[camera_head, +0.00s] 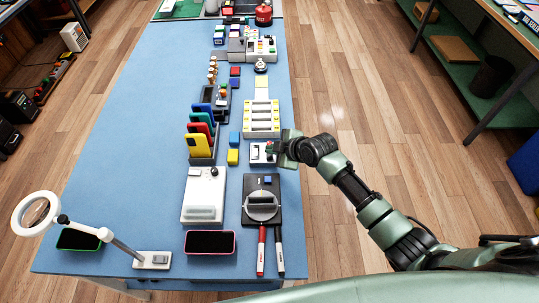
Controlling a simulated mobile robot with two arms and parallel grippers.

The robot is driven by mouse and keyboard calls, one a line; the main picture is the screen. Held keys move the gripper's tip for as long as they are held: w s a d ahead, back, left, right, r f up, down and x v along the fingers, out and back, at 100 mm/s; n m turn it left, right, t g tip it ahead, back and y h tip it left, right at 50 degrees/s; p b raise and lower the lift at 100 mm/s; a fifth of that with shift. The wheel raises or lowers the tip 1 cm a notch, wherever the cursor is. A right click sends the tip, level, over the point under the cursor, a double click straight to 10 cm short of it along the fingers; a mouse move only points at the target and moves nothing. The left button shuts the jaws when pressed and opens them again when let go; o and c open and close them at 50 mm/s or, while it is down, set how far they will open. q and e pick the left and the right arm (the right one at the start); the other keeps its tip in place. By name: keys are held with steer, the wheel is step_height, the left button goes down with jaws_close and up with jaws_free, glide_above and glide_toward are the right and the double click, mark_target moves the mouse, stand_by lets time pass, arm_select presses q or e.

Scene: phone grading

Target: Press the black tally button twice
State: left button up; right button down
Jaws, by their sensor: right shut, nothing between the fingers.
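A small white box (256,160) with a dark front edge stands near the right edge of the blue table, at the gripper's tip. I take it for the tally unit, but its markings are too small to read. My right gripper (274,149) reaches in from the right and is shut and empty. Its tip is over the right part of this box and hides part of its top, so I cannot make out the black button or tell whether the gripper touches it. My left gripper is not in view.
A rack of coloured phones (199,143) and a white device (203,206) stand to the left. Yellow and blue blocks sit beside the box. A black stand (262,191) and two pens are nearer. A ring lamp (36,213) is at front left. The table's left side is mostly clear.

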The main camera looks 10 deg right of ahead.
mark_target(272, 157)
steer(key=shift+f, duration=0.1)
stand_by(0.5)
steer(key=shift+f, duration=0.3)
steer(key=shift+f+b, duration=0.6)
steer(key=shift+b, duration=0.05)
stand_by(0.5)
steer(key=shift+s+r, duration=0.1)
steer(key=shift+r+p, duration=0.85)
step_height(272, 157, up, 5)
steer(key=p, duration=0.4)
steer(key=shift+r+p, duration=0.1)
steer(key=shift+p, duration=0.25)
